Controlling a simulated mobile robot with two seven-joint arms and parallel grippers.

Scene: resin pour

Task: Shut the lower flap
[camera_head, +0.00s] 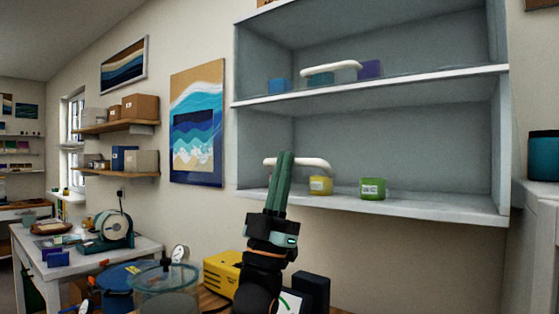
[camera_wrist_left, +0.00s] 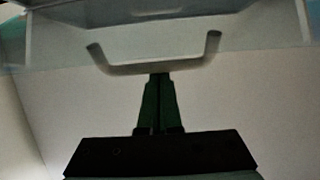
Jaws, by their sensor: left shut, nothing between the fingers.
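The blue-grey wall cabinet (camera_head: 370,215) has an upper and a lower compartment, both with contents visible. A white bar handle (camera_head: 315,164) shows across the lower compartment; I cannot make out the edges or angle of the lower flap it belongs to. My left gripper (camera_head: 285,155) points up in front of the left part of this handle, its green fingers shut together and empty. In the left wrist view the fingertips (camera_wrist_left: 159,78) are at the middle of the pale handle (camera_wrist_left: 190,64), just below it or touching; I cannot tell which. My right gripper is not in view.
A yellow jar (camera_head: 320,186) and a green jar (camera_head: 373,189) stand in the lower compartment. Another white handle (camera_head: 340,66) shows above, with blue and purple containers behind. Below are a yellow box (camera_head: 222,272) and a clear round vessel (camera_head: 165,285).

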